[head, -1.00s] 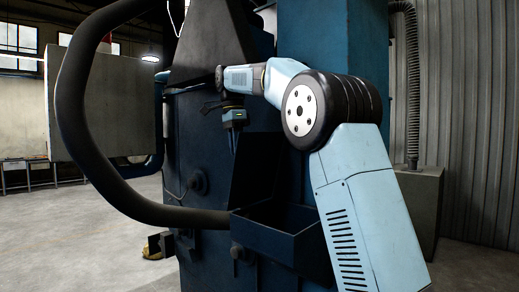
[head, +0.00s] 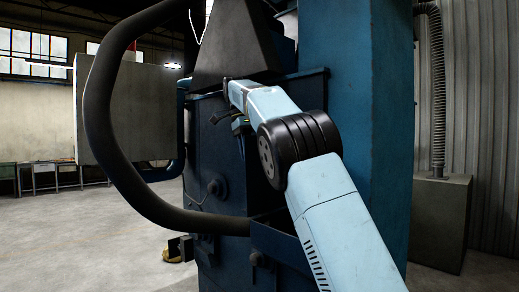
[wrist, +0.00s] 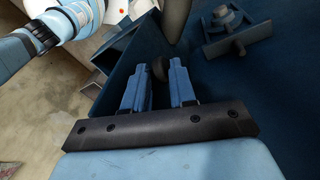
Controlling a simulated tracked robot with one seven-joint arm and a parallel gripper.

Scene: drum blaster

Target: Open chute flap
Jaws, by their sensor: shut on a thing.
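In the head view, the blue blasting machine (head: 218,155) stands in the middle, with an open-topped chute box (head: 280,246) low on its front. The dark area above the box is mostly covered by my arm, so I cannot make out the flap or its angle. My gripper (wrist: 160,72) shows in the wrist view with two blue fingers set a little apart. A dark rounded part (wrist: 159,69) sits between the fingertips and they are shut on it. I cannot tell whether it belongs to the flap. In the head view, only a bit of my gripper (head: 241,125) shows beside my forearm.
A thick dark hose (head: 100,130) loops on the left and runs to the machine near the chute box. A round knob (head: 214,187) sticks out of the machine's side. A grey block (head: 440,220) stands at the right. The floor (head: 90,235) at left is open.

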